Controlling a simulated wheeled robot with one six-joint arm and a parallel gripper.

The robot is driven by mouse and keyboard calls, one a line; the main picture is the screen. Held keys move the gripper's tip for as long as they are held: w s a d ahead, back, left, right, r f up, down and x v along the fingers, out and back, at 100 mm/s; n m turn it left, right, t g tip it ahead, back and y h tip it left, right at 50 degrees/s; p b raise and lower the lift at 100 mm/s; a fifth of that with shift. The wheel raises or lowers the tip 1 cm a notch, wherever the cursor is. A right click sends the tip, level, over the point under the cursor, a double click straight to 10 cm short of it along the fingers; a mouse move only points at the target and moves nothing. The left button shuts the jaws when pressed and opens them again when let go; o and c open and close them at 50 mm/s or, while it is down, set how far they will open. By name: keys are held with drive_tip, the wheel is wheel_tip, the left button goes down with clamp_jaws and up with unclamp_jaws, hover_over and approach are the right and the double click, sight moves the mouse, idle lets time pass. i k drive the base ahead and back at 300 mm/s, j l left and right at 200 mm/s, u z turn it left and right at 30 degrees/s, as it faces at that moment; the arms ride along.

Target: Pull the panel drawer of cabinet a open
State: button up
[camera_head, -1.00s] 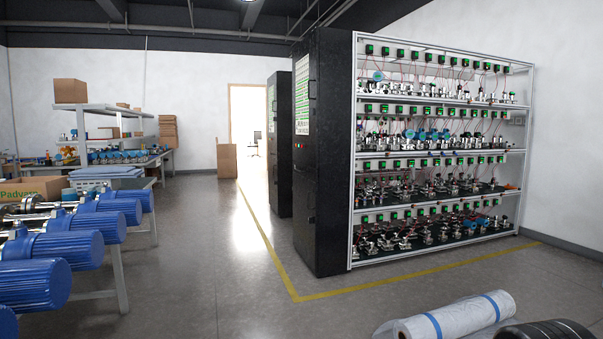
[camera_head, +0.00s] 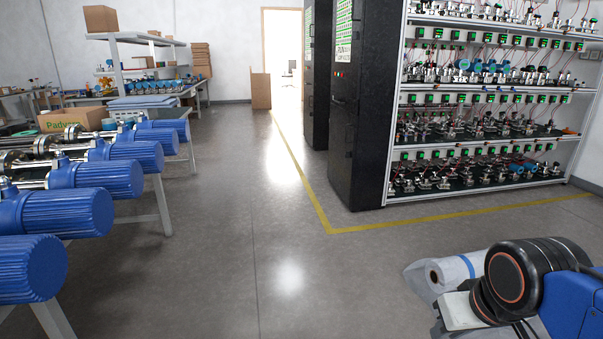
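Two tall black cabinets stand beyond the open floor. The nearer one (camera_head: 357,120) is at the end of the white shelf rack, with a lit panel of small labels high on its front. The farther one (camera_head: 316,85) stands behind it to the left. I cannot tell which of them is cabinet a. No open drawer shows on either, and the drawer itself cannot be made out. Part of my arm shows at the lower right, but my gripper is not in view.
A rack (camera_head: 395,165) of transmitters fills the right. Blue motors (camera_head: 110,180) on a stand line the left. A yellow line (camera_head: 345,229) marks the floor by the cabinets. The middle floor is clear.

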sight(349, 104)
drive_tip(key=i, duration=3.45)
drive_tip(key=i+z, duration=0.15)
drive_tip(key=i, duration=0.5)
drive_tip(key=i+j+z, duration=0.15)
drive_tip(key=i, duration=0.5)
